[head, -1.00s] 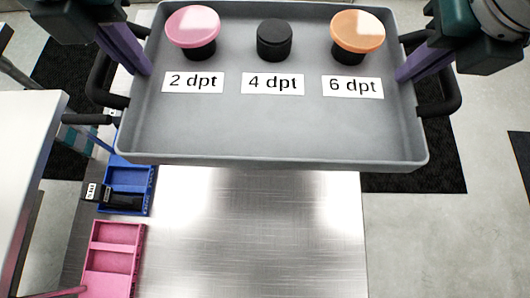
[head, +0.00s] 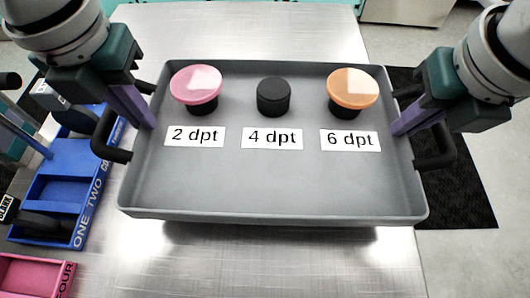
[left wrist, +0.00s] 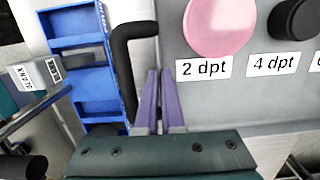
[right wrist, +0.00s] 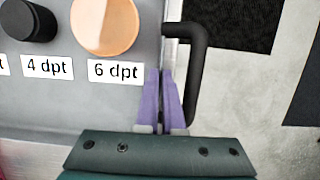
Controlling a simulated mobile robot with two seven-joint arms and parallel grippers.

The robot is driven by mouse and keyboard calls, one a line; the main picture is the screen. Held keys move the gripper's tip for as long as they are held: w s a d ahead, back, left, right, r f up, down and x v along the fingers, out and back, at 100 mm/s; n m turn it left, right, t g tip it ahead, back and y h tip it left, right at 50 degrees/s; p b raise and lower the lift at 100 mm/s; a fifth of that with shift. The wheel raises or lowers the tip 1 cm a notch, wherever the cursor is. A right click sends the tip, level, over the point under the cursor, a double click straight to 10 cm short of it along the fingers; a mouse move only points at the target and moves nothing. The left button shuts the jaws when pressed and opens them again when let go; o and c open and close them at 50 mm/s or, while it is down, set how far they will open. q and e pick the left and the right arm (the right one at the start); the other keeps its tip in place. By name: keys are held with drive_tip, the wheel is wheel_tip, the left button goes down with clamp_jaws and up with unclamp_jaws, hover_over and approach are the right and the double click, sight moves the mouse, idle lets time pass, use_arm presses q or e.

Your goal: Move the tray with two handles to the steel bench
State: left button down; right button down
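The grey tray (head: 270,195) has a black handle on each side, one on the left (head: 110,140) and one on the right (head: 442,150). It is level over the steel bench (head: 290,265), with a shadow below its front edge; I cannot tell whether it touches. My left gripper (head: 146,118) is shut on the tray's left side wall beside the handle, also in the left wrist view (left wrist: 158,78). My right gripper (head: 398,126) is shut on the right side wall, also in the right wrist view (right wrist: 162,76). The fingertips are partly hidden.
The tray carries a pink-topped knob (head: 197,86), a black knob (head: 273,97) and an orange-topped knob (head: 352,90), above labels. A blue bin (head: 62,190) and a pink bin (head: 35,278) are at left. Bare bench shows before and behind the tray.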

sight(151, 135)
idle(0.4)
